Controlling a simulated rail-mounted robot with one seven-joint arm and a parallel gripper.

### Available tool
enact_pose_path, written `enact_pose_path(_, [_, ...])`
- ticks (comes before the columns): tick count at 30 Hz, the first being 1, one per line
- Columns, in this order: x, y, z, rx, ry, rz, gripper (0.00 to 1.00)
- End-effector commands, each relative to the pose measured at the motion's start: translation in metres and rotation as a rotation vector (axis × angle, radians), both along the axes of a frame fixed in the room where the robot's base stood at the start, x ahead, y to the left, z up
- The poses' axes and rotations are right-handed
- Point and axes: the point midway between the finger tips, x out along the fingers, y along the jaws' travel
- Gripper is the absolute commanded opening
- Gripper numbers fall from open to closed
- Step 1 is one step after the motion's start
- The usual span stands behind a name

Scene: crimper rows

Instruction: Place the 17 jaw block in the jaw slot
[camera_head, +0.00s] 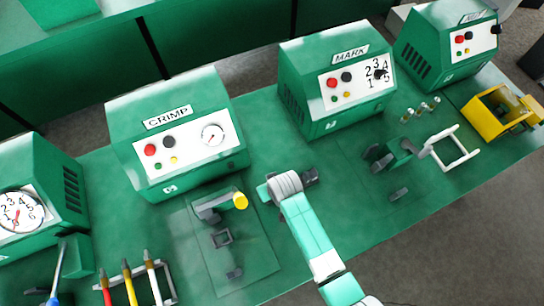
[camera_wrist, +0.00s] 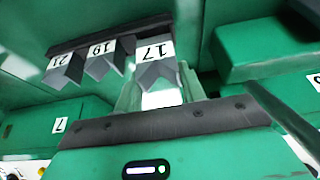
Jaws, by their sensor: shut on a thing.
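The 17 jaw block (camera_wrist: 154,70), grey with a white number label, sits between the fingers of my gripper (camera_wrist: 160,92) in the wrist view. My gripper is shut on it. The block is at the end of a dark rack bar (camera_wrist: 75,45), beside the 19 block (camera_wrist: 104,64) and the 21 block (camera_wrist: 65,70); I cannot tell whether it still touches the bar. In the head view my wrist hides the gripper and the block. A dark square frame (camera_head: 222,238), which looks like the jaw slot, is on the fixture in front of the CRIMP machine (camera_head: 180,130).
A grey lever with a yellow knob (camera_head: 240,201) stands just behind the square frame. A rack with colored-handled tools (camera_head: 128,282) is at the lower left. The MARK machine (camera_head: 335,80) stands behind my wrist. Green table surface is clear between my arm and the crimp fixture.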

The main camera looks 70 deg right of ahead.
Motion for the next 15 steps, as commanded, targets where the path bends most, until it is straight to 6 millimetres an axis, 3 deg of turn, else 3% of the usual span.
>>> enact_pose_path(6, [0.002, -0.003, -0.032, -0.001, -0.002, -0.001, 0.04])
enact_pose_path(15, [0.002, -0.003, -0.035, -0.003, -0.003, 0.0, 0.04])
